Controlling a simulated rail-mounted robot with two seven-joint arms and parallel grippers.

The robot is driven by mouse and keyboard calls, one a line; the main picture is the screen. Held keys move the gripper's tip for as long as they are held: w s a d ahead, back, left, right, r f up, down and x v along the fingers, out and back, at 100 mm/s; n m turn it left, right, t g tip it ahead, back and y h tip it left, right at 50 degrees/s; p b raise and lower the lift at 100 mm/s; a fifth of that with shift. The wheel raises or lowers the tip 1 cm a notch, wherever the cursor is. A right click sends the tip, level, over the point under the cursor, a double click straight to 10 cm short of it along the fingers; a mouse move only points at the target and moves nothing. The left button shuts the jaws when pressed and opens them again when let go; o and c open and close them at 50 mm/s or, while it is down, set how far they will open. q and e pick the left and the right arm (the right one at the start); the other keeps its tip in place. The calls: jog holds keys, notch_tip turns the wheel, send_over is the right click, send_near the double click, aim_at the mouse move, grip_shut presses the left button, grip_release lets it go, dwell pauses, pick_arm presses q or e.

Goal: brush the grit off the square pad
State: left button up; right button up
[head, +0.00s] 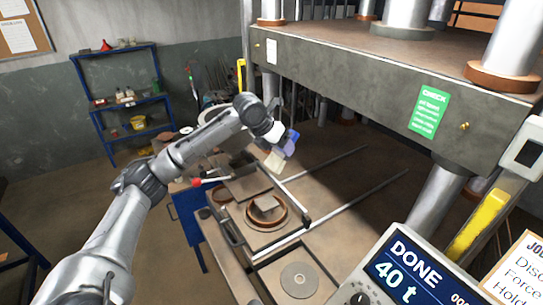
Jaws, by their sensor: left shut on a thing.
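My left gripper (287,144) is shut on a brush (275,161), whose pale bristle end points down and left. The brush is in the air above the bench at the press, apart from the plates as far as I can tell. My right gripper is not in view.
A large press with a thick grey beam (350,80) stands at the right. Two rails (345,208) run right from the bench. A plate with a grey disc (299,280) lies in front. A display reading DONE (410,270) fills the lower right. A blue shelf (125,100) stands behind.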

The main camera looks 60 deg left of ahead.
aim_at(274, 155)
pick_arm(q)
jog(key=shift+t, duration=0.4)
jog(key=shift+d+f, duration=0.1)
jog(key=shift+f, duration=0.1)
notch_tip(274, 155, down, 5)
jog(key=b, duration=0.5)
jog(key=shift+r, duration=0.2)
